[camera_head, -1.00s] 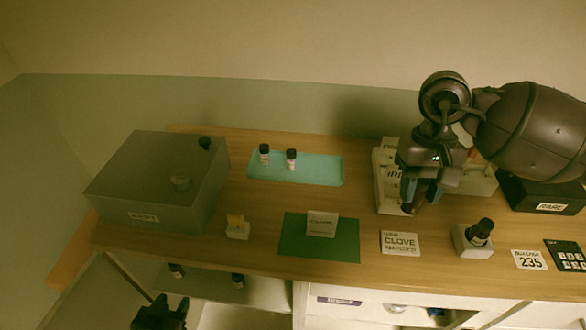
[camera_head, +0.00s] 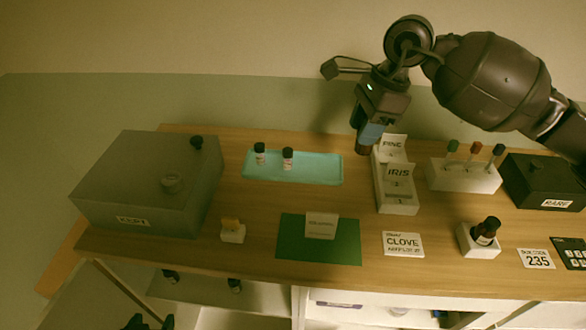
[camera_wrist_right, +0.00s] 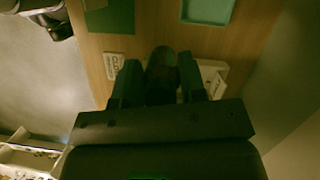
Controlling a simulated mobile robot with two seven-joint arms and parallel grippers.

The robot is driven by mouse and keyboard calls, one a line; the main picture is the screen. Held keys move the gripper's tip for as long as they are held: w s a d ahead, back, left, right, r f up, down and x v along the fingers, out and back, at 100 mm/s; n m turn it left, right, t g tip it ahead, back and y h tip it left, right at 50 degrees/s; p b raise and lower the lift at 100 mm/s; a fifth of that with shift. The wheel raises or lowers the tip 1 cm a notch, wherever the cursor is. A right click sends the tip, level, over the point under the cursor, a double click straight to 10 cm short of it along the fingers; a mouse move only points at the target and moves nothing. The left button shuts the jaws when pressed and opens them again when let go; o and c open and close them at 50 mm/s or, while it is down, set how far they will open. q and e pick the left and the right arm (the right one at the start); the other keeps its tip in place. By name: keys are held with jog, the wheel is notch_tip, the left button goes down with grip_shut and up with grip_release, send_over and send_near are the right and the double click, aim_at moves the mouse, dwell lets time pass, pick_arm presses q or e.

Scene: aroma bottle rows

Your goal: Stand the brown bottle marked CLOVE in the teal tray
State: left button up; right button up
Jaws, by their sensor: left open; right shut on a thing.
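The teal tray (camera_head: 325,170) lies at the back of the counter, and two small dark-capped bottles (camera_head: 260,154) (camera_head: 287,158) stand in its left half. My right gripper (camera_head: 371,135) is shut on a dark brown bottle (camera_wrist_right: 161,62), raised above the counter, right of the tray and near the IRIS rack. Its label is not readable. In the right wrist view, the bottle sits between the fingers and a corner of the teal tray (camera_wrist_right: 207,10) shows at the top. My left gripper (camera_head: 148,322) is open at the bottom edge, mostly cut off.
The white IRIS rack (camera_head: 398,205) stands right of the tray. A CLOVE card (camera_head: 403,244) and green mat (camera_head: 290,249) lie in front. Another dark bottle (camera_head: 486,231) sits in a white holder at right. A grey box (camera_head: 140,180) stands left. The tray's right half is free.

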jog(key=w+a+r+m+t+h+b, duration=0.1)
jog(key=w+a+r+m+h, duration=0.3)
jog(key=m, duration=0.9)
jog(key=w+a+r+m+t+h+b, duration=0.15)
jog(key=w+m, duration=0.35)
jog(key=m, duration=0.7)
jog(key=shift+y, duration=0.25)
jog(key=shift+s+a+f+x, duration=0.2)
jog(key=shift+s+a+x, duration=0.3)
jog(key=shift+x, duration=2.55)
jog(key=shift+s+a+f+x, duration=0.15)
jog(key=shift+s+a+x, duration=0.35)
jog(key=shift+x, duration=2.6)
jog(key=shift+s+a+f+x, duration=0.25)
jog(key=shift+s+x, duration=0.45)
jog(key=shift+x, duration=2.35)
jog(key=shift+f, duration=0.1)
jog(key=o, duration=1)
